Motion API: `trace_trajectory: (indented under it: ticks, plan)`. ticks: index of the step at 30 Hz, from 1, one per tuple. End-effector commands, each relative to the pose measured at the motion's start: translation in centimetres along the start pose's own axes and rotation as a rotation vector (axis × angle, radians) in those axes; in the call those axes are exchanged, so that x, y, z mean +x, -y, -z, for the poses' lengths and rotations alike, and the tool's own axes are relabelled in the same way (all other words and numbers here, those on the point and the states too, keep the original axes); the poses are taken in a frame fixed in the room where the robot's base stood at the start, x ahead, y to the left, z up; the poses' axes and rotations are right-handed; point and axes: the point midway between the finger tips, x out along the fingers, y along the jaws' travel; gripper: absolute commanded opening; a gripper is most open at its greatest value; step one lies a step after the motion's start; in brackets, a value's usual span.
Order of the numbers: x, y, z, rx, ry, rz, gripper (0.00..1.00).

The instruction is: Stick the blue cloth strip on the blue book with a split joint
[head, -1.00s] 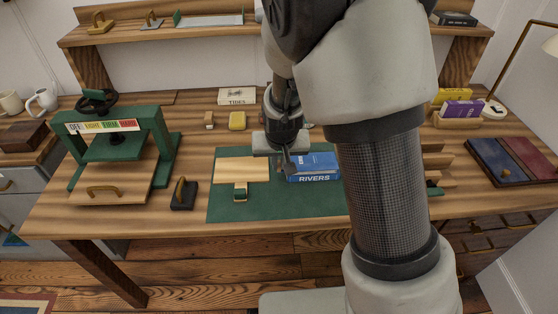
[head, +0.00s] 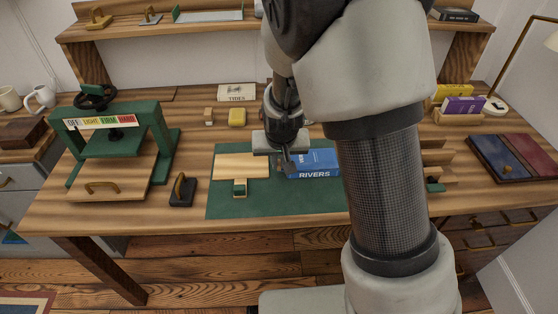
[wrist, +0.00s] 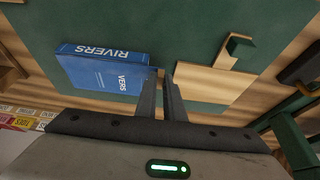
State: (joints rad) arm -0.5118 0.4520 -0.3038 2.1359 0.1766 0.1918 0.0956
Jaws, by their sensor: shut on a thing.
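The blue book (head: 314,163) lies flat on the green mat (head: 290,206), its spine lettered RIVERS towards the front. It also shows in the wrist view (wrist: 98,70). My gripper (head: 287,165) is low at the left end of the book, fingers pointing down. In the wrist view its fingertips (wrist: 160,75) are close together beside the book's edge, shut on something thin. This appears to be the blue cloth strip, mostly hidden between the fingers. I cannot tell whether it touches the book. The split joint cannot be made out.
A pale board (head: 241,167) and a small wooden piece with green (head: 240,188) lie on the mat, left of the book. A green press (head: 115,140) stands at the left, with a black handled block (head: 183,190) beside it. My arm hides the area right of the book.

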Motion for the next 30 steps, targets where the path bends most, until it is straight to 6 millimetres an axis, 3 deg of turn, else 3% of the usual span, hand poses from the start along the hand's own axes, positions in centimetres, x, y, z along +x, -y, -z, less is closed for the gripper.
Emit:
trace_trajectory:
  ticks: [5,6,9,20,23,30]
  plan:
    - [0.3,0.0,-0.1,0.000,0.000,0.000,0.00]
    - [0.2,0.0,-0.1,0.000,0.000,0.000,0.15]
    - [0.2,0.0,-0.1,0.000,0.000,0.000,0.30]
    - [-0.3,0.0,0.0,-0.001,0.000,0.000,0.30]
    - [-1.7,0.1,0.0,-0.003,-0.001,0.001,0.30]
    - [-7.5,0.2,0.2,-0.003,-0.003,0.003,0.30]
